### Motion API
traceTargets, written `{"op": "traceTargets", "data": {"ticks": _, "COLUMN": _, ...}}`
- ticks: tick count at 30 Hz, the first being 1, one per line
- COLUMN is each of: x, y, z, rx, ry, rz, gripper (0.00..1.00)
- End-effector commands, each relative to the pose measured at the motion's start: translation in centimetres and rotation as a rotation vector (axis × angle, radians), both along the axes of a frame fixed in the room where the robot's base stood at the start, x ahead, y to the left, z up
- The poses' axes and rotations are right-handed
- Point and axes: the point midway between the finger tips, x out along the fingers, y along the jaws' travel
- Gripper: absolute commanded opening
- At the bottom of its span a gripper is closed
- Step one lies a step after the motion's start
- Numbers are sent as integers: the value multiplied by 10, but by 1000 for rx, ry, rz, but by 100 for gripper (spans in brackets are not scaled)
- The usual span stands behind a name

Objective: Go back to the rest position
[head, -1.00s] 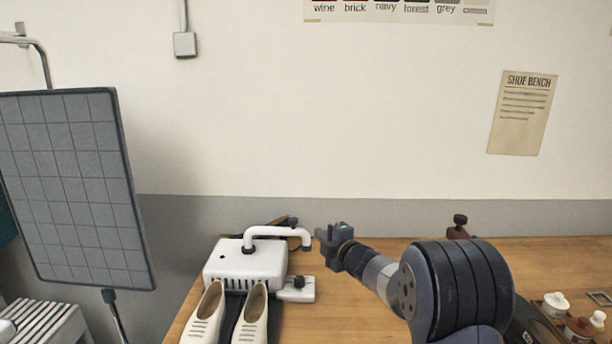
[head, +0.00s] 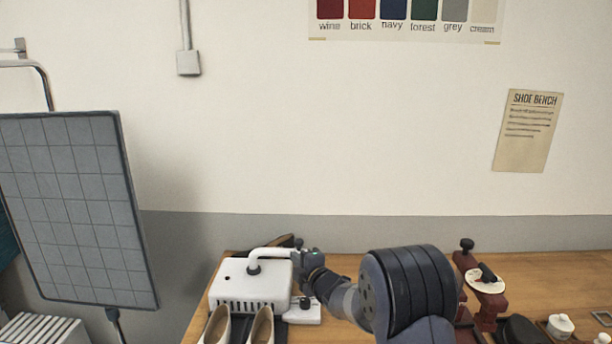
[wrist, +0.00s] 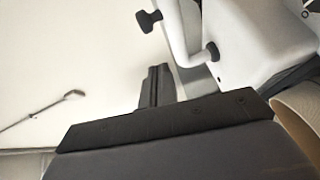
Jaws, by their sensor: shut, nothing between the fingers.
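My gripper (head: 304,256) is in the head view, at the end of my arm above the bench. It is shut and empty, just right of the bent white pipe on the white machine (head: 248,284). I cannot tell whether it touches the pipe. In the wrist view, my shut fingers (wrist: 157,86) point up toward the pale wall, with the white machine (wrist: 262,40) close on the right.
A pair of cream shoes (head: 261,327) stands in front of the machine. A dark red clamp stand (head: 485,290) and small white pots (head: 560,326) are on the wooden bench (head: 560,270) at right. A grey gridded panel (head: 75,210) stands at left.

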Motion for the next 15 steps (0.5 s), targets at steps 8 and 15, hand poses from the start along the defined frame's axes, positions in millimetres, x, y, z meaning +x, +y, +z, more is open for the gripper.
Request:
{"op": "traceTargets", "data": {"ticks": 8, "x": -32, "y": 13, "z": 1, "rx": 0, "ry": -1, "rz": 1, "gripper": 0}}
{"op": "traceTargets", "data": {"ticks": 15, "x": -62, "y": 7, "z": 7, "rx": 0, "ry": -2, "rz": -2, "gripper": 0}}
